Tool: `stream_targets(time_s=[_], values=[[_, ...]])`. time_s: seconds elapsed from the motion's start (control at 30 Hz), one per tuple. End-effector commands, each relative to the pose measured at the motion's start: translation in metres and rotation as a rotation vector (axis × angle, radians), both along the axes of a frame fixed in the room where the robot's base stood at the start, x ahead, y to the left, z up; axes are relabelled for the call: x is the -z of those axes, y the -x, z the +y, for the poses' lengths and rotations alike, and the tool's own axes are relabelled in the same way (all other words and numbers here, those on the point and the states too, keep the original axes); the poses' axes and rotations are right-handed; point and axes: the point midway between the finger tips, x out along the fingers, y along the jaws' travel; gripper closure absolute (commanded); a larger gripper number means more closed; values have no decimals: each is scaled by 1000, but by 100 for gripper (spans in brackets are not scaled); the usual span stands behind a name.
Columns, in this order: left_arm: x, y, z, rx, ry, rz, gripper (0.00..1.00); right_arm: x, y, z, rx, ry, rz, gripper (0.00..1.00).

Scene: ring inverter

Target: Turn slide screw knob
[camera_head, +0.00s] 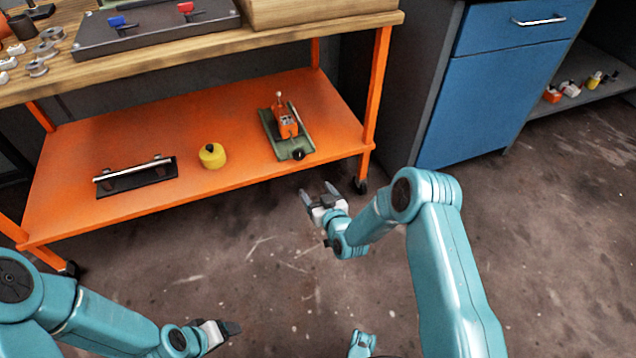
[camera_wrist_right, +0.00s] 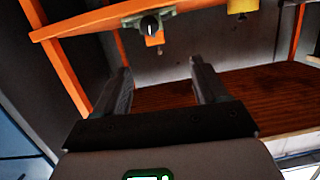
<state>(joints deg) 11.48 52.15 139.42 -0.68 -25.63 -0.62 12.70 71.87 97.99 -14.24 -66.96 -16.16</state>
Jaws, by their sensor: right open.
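The slide screw (camera_head: 277,130) is a green base with an orange carriage, lying on the orange lower shelf of the bench. Its black knob (camera_head: 298,155) is at its near end, close to the shelf's front edge. The knob (camera_wrist_right: 149,25) also shows near the top of the right wrist view, beyond the fingertips. My right gripper (camera_head: 320,196) is open and empty, in front of the shelf, to the right of the knob and apart from it. Its two spread fingers (camera_wrist_right: 162,72) show in the right wrist view. My left gripper (camera_head: 232,328) is low over the floor, far from the slide screw.
The orange shelf (camera_head: 235,120) also holds a yellow knobbed cylinder (camera_head: 212,156) and a bar handle on a black plate (camera_head: 135,178). An orange leg (camera_head: 377,85) stands right of the slide screw. The wooden bench top (camera_head: 200,50) overhangs the shelf. A blue cabinet (camera_head: 490,90) stands at right.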

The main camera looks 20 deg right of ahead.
Motion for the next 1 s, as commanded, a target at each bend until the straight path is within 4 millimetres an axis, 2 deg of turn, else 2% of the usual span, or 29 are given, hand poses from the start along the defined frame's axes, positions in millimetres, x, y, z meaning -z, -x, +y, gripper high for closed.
stream_targets(time_s=[0.03, 0.6, 0.8, 1.0], values=[[-22, 0, 0, 0, 0, 0, 28, -19, 5, 2, -4, -9, 27, 28], [-136, 4, 0, 0, 0, 1, 28, -95, 67, 21, -35, -100, 334, 28], [-160, 4, 0, 0, 0, 1, 28, -111, 85, 26, -40, -121, 413, 28], [-166, 4, 0, 0, 0, 1, 28, -115, 92, 28, -41, -131, 443, 28]])
